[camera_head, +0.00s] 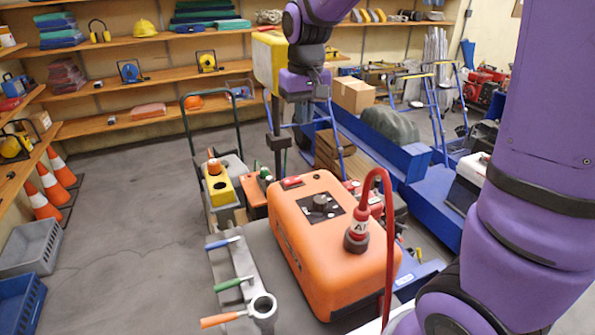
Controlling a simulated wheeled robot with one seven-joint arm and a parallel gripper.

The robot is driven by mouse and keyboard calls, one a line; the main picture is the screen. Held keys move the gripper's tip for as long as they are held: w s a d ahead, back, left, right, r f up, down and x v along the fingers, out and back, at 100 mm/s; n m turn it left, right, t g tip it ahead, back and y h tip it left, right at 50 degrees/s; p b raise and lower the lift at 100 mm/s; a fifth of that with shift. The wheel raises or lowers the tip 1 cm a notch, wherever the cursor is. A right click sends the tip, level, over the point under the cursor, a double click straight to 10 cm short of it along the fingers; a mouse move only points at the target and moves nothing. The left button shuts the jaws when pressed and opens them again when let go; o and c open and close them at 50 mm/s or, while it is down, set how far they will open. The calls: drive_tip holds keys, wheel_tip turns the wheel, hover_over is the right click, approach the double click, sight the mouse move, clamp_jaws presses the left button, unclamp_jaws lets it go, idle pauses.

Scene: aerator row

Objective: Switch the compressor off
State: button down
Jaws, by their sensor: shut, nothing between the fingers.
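The compressor (335,255) is an orange box with rounded edges on a grey surface in the lower middle. A small red switch (291,182) sits at the far left of its top; I cannot make out its position. Beside it is a black panel with a dark knob (320,202). A red hose fitting (357,232) stands at the near right of the top. My gripper (278,172) points down with its dark fingers shut and empty. Its tips show just above and left of the red switch; I cannot tell whether they touch it.
A red hose (389,250) arches up at the compressor's right. Coloured-handled valves (237,283) stand at its left. A yellow-and-grey unit (220,190) and a blue frame (400,160) lie behind. Traffic cones (54,185) and crates (32,248) stand left; the floor between is clear.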

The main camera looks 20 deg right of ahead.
sight(293, 180)
drive_tip(key=shift+w+a+f, duration=0.15)
drive_tip(key=shift+w+f, duration=0.35)
drive_tip(key=shift+w+a+f, duration=0.15)
drive_tip(key=shift+w+f, duration=0.35)
wheel_tip(293, 180, down, 14)
idle(0.3)
drive_tip(key=shift+d+f, duration=0.1)
drive_tip(key=shift+f, duration=0.05)
drive_tip(key=shift+a, duration=0.2)
idle(0.3)
drive_tip(key=shift+a+r, duration=0.3)
drive_tip(key=shift+a, duration=0.3)
drive_tip(key=shift+r, duration=0.1)
